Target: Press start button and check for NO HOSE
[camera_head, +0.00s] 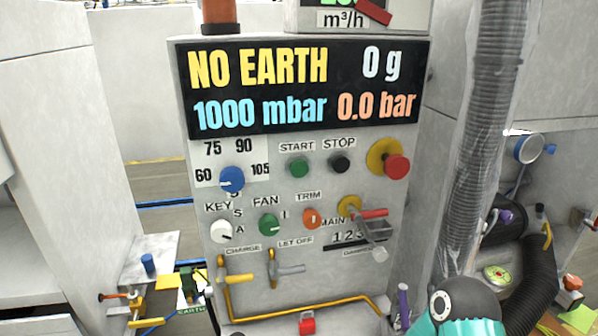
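The green start button (299,168) is on the grey control panel (290,210), under a START label. The black stop button (340,163) is to its right. Nothing touches or covers the start button. The display (300,85) at the top of the panel reads NO EARTH in yellow, with 0 g, 1000 mbar and 0.0 bar. NO HOSE does not show on it. A dark and teal rounded part at the lower right appears to belong to my arm. Neither gripper is visible.
A red emergency knob (397,167) on yellow is right of the stop button. Below are a blue dial (231,179), a white key switch (221,231), a green fan knob (269,225) and yellow pipes (300,309). A ribbed grey hose (488,120) hangs on the right.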

